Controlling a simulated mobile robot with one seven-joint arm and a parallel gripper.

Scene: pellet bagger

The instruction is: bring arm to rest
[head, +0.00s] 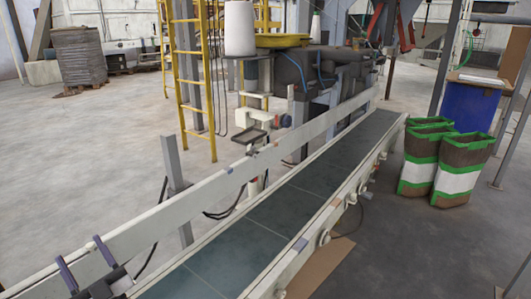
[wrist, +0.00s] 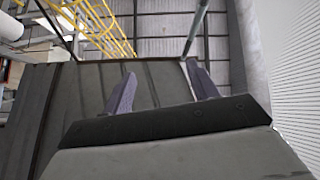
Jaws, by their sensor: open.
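My gripper (head: 80,251) shows at the bottom left of the head view, in front of the conveyor's pale side rail. In the wrist view my gripper (wrist: 161,72) has its two purple-grey fingers well apart, with nothing between them. It is open and empty. Most of my arm is outside the head view.
A conveyor with a dark belt (head: 285,208) and pale side rails runs from bottom left to upper right. Several brown, green and white bags (head: 462,168) stand at the right near a blue drum (head: 468,106). A yellow ladder (head: 190,75) stands behind.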

